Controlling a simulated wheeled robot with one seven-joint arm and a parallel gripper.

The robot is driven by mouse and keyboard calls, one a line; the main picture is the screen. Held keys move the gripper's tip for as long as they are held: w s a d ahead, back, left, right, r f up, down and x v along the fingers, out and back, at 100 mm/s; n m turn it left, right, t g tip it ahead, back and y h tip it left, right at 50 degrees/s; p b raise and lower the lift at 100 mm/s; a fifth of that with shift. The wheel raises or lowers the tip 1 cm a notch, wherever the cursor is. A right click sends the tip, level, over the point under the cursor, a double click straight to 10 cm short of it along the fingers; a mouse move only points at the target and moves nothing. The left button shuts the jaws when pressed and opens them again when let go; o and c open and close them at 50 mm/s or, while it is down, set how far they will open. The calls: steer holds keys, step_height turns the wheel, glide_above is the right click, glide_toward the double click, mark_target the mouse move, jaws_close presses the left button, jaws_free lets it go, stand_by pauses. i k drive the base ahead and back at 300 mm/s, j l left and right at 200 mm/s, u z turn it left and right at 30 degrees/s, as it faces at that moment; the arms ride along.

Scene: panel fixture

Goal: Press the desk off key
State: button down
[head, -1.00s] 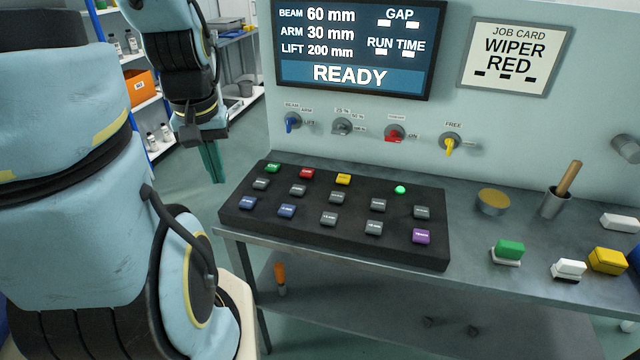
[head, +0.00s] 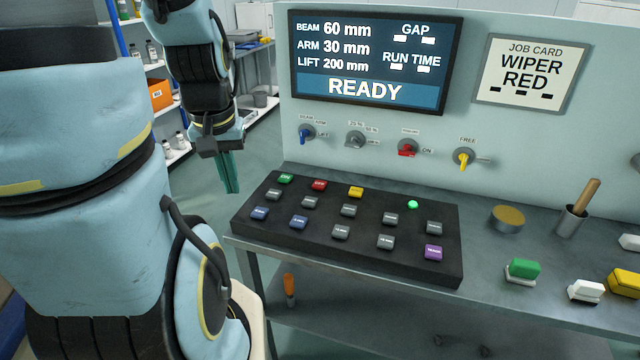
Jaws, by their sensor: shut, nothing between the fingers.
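The black key desk (head: 350,262) lies on the bench below the wall panel, with rows of coloured keys. A red key (head: 319,185) sits in its back row, between a green key (head: 286,178) and a yellow key (head: 356,192). The red one looks like the off key, but its lettering is too small to read surely. My gripper (head: 231,190) hangs with its teal fingers pointing down, left of the desk's back left corner in the picture. It is shut and empty, apart from the keys.
The screen (head: 366,62) reads READY; the job card (head: 529,72) reads WIPER RED. Knobs (head: 408,149) stick out of the panel above the desk. A green lamp (head: 412,204) glows on the desk.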

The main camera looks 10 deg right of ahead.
mark_target(319, 185)
steer(key=u, duration=1.55)
steer(key=k+l, duration=0.2)
steer(key=k, duration=0.2)
steer(key=k+l, duration=0.2)
steer(key=k, duration=0.15)
